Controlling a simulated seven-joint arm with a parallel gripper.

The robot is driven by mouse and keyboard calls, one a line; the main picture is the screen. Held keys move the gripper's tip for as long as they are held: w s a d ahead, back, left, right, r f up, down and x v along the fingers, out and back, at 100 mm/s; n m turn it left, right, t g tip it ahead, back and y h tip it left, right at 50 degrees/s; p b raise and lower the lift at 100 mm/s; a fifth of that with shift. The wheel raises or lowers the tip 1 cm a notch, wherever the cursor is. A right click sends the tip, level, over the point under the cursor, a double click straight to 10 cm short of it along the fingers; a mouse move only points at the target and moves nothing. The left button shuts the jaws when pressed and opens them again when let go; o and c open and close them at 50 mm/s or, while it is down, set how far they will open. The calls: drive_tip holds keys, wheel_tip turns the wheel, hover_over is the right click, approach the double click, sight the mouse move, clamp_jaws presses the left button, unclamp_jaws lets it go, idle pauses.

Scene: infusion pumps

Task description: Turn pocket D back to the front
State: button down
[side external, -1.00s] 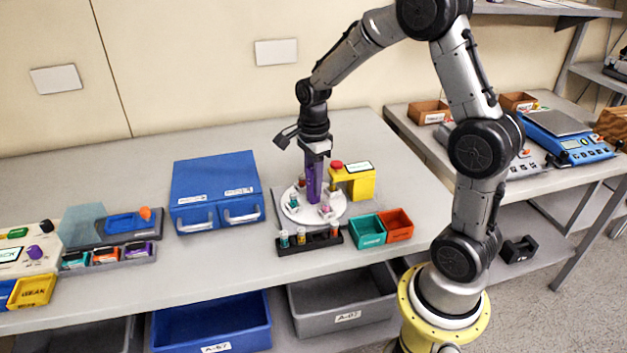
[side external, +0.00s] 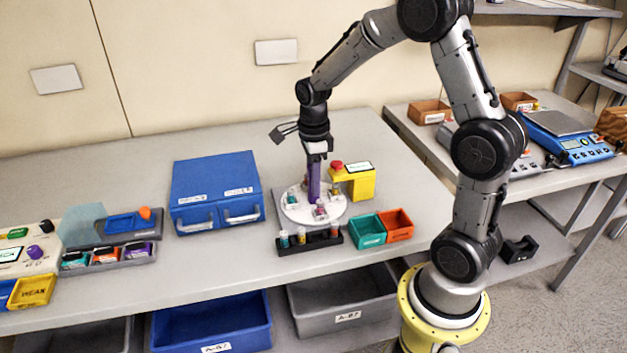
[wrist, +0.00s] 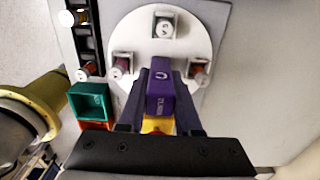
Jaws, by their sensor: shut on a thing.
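A white round turntable (side external: 297,214) stands on a grey plate on the bench, with small vials in pockets around its rim. A purple upright handle (side external: 314,182) rises from its middle. My gripper (side external: 315,160) points down from above and is shut on the handle. In the wrist view the two dark fingers of my gripper (wrist: 160,112) sit either side of the purple handle (wrist: 160,92). I cannot read the pocket letters, so I cannot tell which is pocket D.
A black rack (side external: 325,243) with several vials stands in front of the turntable. A yellow box (side external: 361,186) with a red button is close behind it on the right. Teal (side external: 367,240) and orange (side external: 402,234) bins stand front right; a blue drawer unit (side external: 212,176) is left.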

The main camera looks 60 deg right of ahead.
drive_tip(key=shift+r, duration=0.2)
drive_tip(key=c, duration=1)
unclamp_jaws()
drive_tip(key=shift+o, duration=0.6)
drive_tip(key=shift+f, duration=0.1)
wheel_tip(320, 180, up, 14)
